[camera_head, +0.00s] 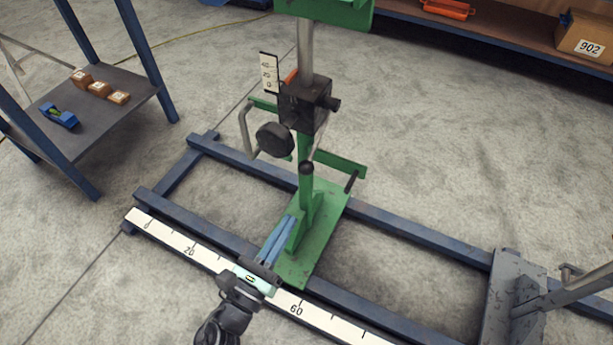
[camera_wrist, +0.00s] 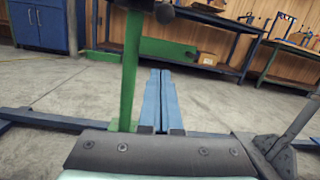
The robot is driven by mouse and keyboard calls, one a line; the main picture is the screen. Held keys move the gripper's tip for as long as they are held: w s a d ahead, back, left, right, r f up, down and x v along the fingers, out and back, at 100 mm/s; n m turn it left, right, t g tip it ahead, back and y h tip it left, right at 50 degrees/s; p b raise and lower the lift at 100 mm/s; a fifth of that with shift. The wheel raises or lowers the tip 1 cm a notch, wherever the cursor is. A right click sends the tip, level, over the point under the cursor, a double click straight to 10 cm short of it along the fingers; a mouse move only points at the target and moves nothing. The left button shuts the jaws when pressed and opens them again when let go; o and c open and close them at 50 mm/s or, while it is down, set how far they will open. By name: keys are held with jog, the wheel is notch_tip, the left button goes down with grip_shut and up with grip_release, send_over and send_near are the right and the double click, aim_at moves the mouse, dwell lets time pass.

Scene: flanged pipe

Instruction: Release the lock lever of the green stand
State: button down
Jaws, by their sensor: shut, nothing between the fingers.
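The green stand (camera_head: 318,235) stands upright on the blue rail frame, its base plate across the rails. A short green upright with a black rounded top (camera_head: 306,168) rises from the base; it looks like the lock lever, but I cannot be sure. A small orange lever (camera_head: 290,77) sits on the black clamp block higher up. My gripper (camera_head: 288,222) is low over the base plate, beside the short upright, its blue fingers together and empty. In the wrist view the shut fingers (camera_wrist: 160,75) point forward, just right of a green upright (camera_wrist: 131,70). Contact cannot be told.
A white scale strip (camera_head: 182,243) runs along the near rail. A black handwheel (camera_head: 275,140) and bent handle (camera_head: 246,130) project left from the stand. A grey bracket (camera_head: 505,300) stands at right. A shelf table (camera_head: 95,110) with small boxes is at left.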

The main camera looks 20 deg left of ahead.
jog(key=w+r+b, duration=0.1)
jog(key=w+b, duration=0.3)
jog(key=w, duration=0.6)
jog(key=shift+s+d+r+p, duration=0.1)
jog(key=shift+s+r+p, duration=0.3)
jog(key=shift+r, duration=0.6)
jog(key=shift+s+r+p, duration=0.2)
jog(key=shift+s+r, duration=0.3)
jog(key=shift+r, duration=0.45)
jog(key=shift+r+p, duration=0.1)
jog(key=shift+p, duration=0.2)
jog(key=shift+s+r+g+p, duration=0.25)
jog(key=shift+r+g+p, duration=0.05)
jog(key=shift+p, duration=0.9)
